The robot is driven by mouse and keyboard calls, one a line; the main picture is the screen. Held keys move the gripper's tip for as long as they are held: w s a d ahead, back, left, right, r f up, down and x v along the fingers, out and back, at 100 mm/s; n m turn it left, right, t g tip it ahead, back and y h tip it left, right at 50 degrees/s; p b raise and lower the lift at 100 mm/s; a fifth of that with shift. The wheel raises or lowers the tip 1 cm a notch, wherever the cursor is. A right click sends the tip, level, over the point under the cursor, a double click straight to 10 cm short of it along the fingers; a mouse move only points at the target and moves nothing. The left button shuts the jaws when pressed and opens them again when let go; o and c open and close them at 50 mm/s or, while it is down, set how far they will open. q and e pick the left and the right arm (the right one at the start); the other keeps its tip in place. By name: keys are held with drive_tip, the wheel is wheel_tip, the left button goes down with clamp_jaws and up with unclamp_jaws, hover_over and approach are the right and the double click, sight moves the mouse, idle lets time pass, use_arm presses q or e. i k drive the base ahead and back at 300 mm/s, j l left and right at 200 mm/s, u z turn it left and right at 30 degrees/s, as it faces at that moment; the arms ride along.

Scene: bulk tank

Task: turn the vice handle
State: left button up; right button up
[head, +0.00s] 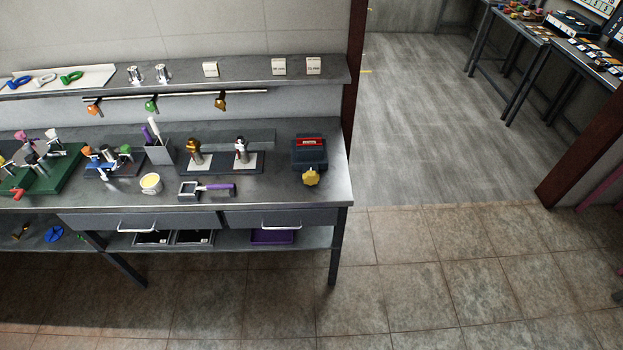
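What looks like the vice is a dark block-shaped device (309,155) at the right end of the grey workbench (270,190). A red piece (310,142) shows on its top. A yellow lobed knob (311,177), which appears to be its handle, sits on its front, close to the bench's front edge. Neither of my grippers is in view, and nothing of mine touches the vice or the knob.
A purple-handled tool (215,188), a small white cup (151,183) and two upright handled fittings (241,150) stand left of the vice. A shelf (190,78) runs above. Tiled floor (420,270) in front is clear. A dark post (354,80) stands at the bench's right.

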sight(310, 178)
drive_tip(key=i+j, duration=0.3)
drive_tip(key=i, duration=0.25)
drive_tip(key=i+j, duration=0.3)
drive_tip(key=i, duration=0.2)
drive_tip(key=z, duration=0.05)
